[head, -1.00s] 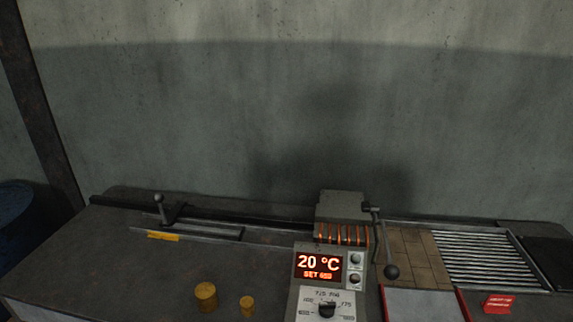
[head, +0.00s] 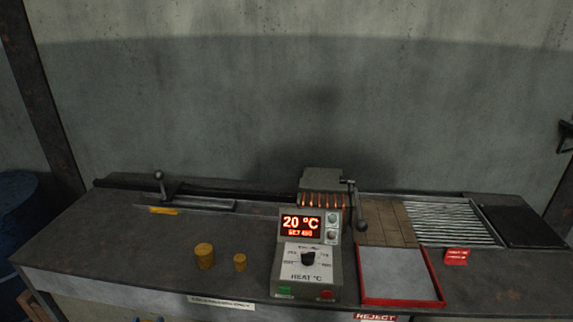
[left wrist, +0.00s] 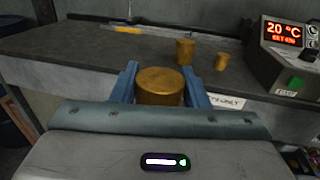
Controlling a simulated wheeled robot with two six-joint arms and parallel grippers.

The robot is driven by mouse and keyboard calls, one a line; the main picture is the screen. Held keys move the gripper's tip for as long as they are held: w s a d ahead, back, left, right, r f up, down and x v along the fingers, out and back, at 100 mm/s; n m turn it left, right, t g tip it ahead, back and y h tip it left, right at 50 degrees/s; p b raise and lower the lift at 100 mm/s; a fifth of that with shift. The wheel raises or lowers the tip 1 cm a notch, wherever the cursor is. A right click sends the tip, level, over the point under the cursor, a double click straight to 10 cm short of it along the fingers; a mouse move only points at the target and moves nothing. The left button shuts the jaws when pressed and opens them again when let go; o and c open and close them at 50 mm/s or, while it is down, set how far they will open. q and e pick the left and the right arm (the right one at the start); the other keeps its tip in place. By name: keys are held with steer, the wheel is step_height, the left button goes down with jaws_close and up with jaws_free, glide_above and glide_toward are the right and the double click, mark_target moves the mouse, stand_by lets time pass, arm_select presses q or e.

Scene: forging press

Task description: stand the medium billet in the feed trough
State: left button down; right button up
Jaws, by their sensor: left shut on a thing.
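My left gripper (left wrist: 158,88) is shut on a brass-coloured billet (left wrist: 160,86), which I take for the medium one. It is upright between the blue fingers, in front of the bench edge in the left wrist view. Its lower part is hidden by the gripper body. The feed trough (head: 205,205) is a low channel at the bench's back left, with a lever (head: 160,182) and a yellow label (head: 163,210). It is partly visible at the top of the left wrist view (left wrist: 158,34). Neither gripper shows in the head view.
A larger billet (head: 204,256) and a smaller billet (head: 240,263) stand on the bench (head: 120,240). Right of them is the heat control box (head: 307,262), reading 20 °C, with the heater (head: 321,190) behind. A red-rimmed tray (head: 403,303) lies further right. The bench's left part is clear.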

arm_select(q)
steer(key=shift+w+a, duration=0.3)
steer(key=shift+w, duration=0.05)
steer(key=shift+w+a+r+h, duration=0.1)
steer(key=shift+w+a+h, duration=0.1)
steer(key=shift+h, duration=0.1)
steer(key=shift+s+a+r+m, duration=0.1)
steer(key=shift+a+r+m, duration=0.15)
steer(key=shift+m, duration=0.15)
steer(key=shift+s+a+r+h, duration=0.1)
steer(key=shift+a+r+h, duration=0.1)
steer(key=shift+r+h, duration=0.1)
steer(key=shift+w+a+r+m+h, duration=1.65)
steer(key=shift+a+r+h, duration=0.85)
steer(key=shift+r, duration=0.45)
steer(key=d+r+m+g+h, duration=0.2)
steer(key=d+r+m+h, duration=0.1)
steer(key=d+h, duration=0.1)
steer(key=shift+d+h, duration=0.4)
steer(key=shift+d, duration=0.45)
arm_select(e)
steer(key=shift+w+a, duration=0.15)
arm_select(q)
steer(key=shift+w+r, duration=0.1)
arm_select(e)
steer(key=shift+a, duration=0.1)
